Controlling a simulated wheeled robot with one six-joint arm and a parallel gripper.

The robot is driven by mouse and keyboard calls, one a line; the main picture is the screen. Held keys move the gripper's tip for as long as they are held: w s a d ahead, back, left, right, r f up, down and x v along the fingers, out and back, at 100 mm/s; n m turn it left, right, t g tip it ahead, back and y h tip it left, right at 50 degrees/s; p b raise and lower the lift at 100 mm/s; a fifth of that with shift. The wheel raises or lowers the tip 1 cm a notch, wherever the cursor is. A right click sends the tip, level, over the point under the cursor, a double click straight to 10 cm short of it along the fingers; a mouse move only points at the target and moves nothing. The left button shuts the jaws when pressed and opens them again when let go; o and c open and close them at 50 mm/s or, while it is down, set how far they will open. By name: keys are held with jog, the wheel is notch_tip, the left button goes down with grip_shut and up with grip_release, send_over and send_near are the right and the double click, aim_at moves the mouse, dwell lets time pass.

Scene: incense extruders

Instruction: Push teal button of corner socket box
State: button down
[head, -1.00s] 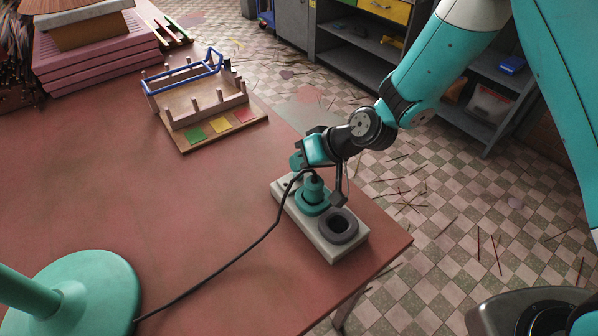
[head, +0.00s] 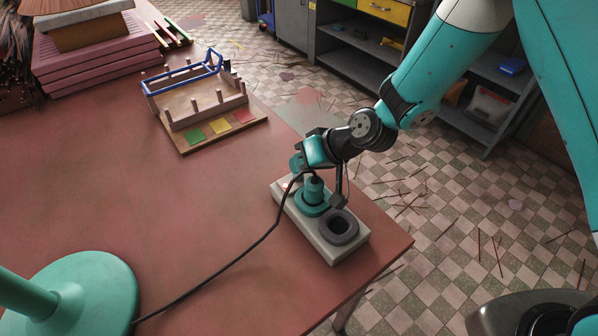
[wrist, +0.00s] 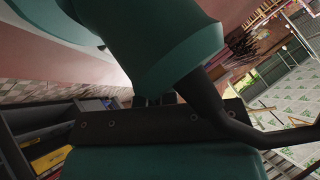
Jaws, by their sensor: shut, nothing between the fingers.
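The socket box (head: 330,245) is a pale oblong block on the table corner. A teal plug (head: 314,192) with a black cable stands upright in a teal ring on it. A dark round socket (head: 340,227) at its near end is empty. My gripper (head: 298,164) is shut and empty, low over the far end of the box, just behind the plug. I cannot make out the teal button; that end is largely covered by my gripper and the cable. In the wrist view the teal plug (wrist: 150,40) looms close beyond my gripper (wrist: 158,101). Contact cannot be told.
The black cable (head: 235,255) runs across the red table (head: 130,190) to a teal round base (head: 85,290). A wooden rack with a blue frame (head: 205,105) stands further back. Pink stacked trays (head: 95,55) are at far left. The table edge lies close right of the box.

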jog(key=shift+r, duration=0.15)
jog(key=shift+r+p, duration=2)
jog(key=shift+r, duration=0.95)
